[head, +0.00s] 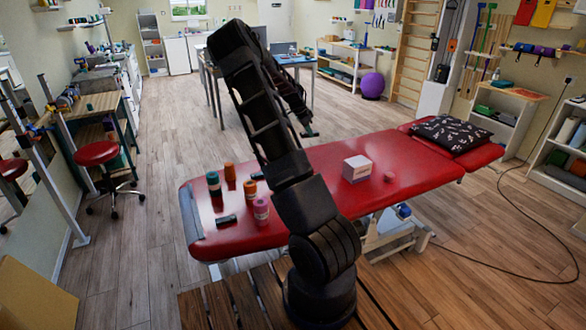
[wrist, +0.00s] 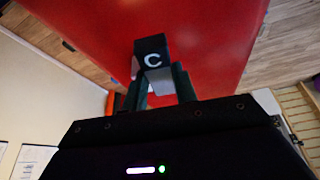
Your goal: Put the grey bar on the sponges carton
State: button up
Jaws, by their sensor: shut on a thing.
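My gripper (wrist: 162,88) is shut on a block-like thing, which I take to be the grey bar (wrist: 160,80). It shows a grey face between the fingers and a dark end marked with a white C. In the head view my gripper (head: 304,120) is small and dark, beyond the red couch's far edge in the picture; the bar is hard to make out there. A white box (head: 357,170), likely the sponges carton, stands upright on the couch, right of my arm. Its lettering is too small to read. Its top looks bare.
A red stool (head: 97,153) stands left.

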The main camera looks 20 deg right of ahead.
jog(key=s+a+r+m, duration=0.3)
jog(key=a+r, duration=0.3)
jog(key=a, duration=0.5)
jog(key=shift+g+y, duration=0.3)
jog(key=shift+g, duration=0.1)
jog(key=f, duration=1.9)
jog(key=shift+a+f, duration=0.2)
jog(key=shift+f, duration=0.05)
jog(key=shift+f, duration=0.1)
jog(key=o, duration=1)
jog(key=shift+c, duration=0.2)
